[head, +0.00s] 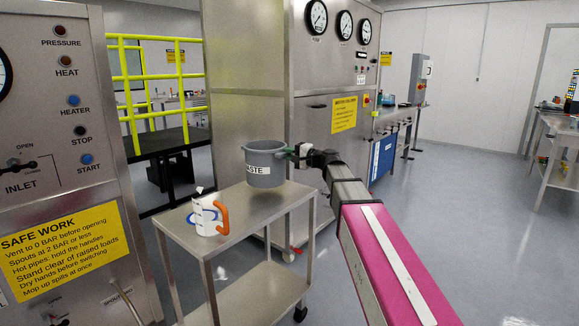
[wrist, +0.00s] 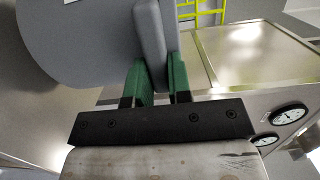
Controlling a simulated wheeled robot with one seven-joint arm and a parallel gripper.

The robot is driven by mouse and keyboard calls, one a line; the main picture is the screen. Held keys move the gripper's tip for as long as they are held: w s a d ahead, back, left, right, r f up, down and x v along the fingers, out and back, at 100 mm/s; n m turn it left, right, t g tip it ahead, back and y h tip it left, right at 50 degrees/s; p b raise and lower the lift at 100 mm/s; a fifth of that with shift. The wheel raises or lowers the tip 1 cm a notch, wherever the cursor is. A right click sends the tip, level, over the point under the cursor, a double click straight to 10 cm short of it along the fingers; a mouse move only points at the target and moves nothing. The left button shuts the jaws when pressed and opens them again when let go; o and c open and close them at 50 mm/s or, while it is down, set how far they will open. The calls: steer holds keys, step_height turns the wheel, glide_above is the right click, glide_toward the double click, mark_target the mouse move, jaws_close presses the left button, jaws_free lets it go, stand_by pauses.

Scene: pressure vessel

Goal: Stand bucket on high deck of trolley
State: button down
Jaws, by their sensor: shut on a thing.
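The bucket (head: 265,172) is grey, with a label partly reading "WASTE", and looks upright in the head view. It appears over the back part of the trolley's high deck (head: 250,213); I cannot tell whether its base touches the deck. My gripper (head: 298,152) is at the bucket's right side, shut on a grey upright part of it. In the wrist view the bucket (wrist: 80,40) fills the upper left, and the green fingers (wrist: 162,80) close around that grey part. The bucket's inside is mostly hidden.
A white container with an orange handle (head: 208,215) stands on the high deck's front left. The trolley's lower deck (head: 250,292) looks bare. A steel cabinet with gauges (head: 330,110) stands behind, a control panel (head: 60,150) at left. Floor at right is clear.

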mark_target(285, 163)
steer(key=shift+w+d+f, duration=0.25)
steer(key=shift+w+f, duration=0.05)
steer(key=shift+w, duration=0.15)
steer(key=shift+f, duration=2)
steer(key=c, duration=1.1)
jaws_free()
steer(key=shift+f, duration=0.15)
steer(key=shift+o, duration=0.2)
